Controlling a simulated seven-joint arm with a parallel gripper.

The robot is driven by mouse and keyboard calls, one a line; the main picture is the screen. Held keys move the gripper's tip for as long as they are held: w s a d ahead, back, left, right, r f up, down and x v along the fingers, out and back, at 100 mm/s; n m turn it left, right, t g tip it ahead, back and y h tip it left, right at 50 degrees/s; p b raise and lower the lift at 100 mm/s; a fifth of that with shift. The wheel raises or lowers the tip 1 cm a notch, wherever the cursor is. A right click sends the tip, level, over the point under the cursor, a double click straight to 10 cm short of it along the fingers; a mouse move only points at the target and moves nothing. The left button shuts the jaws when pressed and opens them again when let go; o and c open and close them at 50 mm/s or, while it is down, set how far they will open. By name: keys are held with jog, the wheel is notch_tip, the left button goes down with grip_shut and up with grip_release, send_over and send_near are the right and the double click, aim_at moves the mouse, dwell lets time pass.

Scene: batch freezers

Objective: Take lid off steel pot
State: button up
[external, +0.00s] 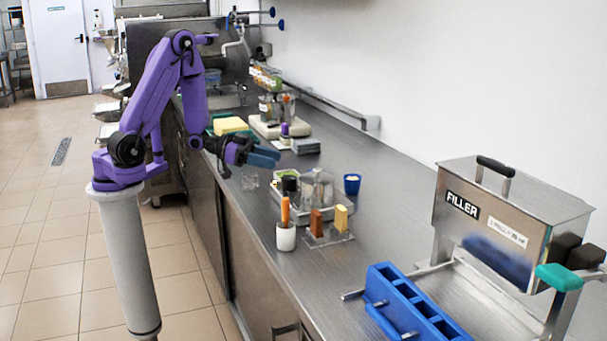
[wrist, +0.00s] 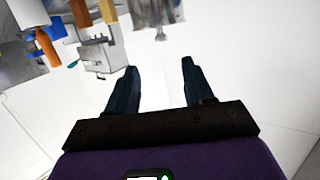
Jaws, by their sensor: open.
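The steel pot (external: 316,190) stands on a tray on the steel counter, among small containers. Its lid (external: 317,174) appears to be on top, with a knob, but is small in the external view. My gripper (external: 264,157) is above the counter, to the left of the pot and apart from it. In the wrist view my gripper (wrist: 158,72) has its two dark blue fingers spread with nothing between them. A shiny metal thing (wrist: 155,12), likely the pot, is cut off at the top edge beyond the fingers.
A white cup with an orange-handled tool (external: 285,236), brown and yellow blocks (external: 341,218) and a blue cup (external: 352,184) stand close to the pot. The filler box (external: 505,215) and blue mould (external: 410,305) are at the right. Counter behind the blue cup is clear.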

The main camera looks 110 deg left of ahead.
aim_at(317, 169)
jog(key=shift+x, duration=6.8)
jog(key=shift+a, duration=0.1)
grip_shut()
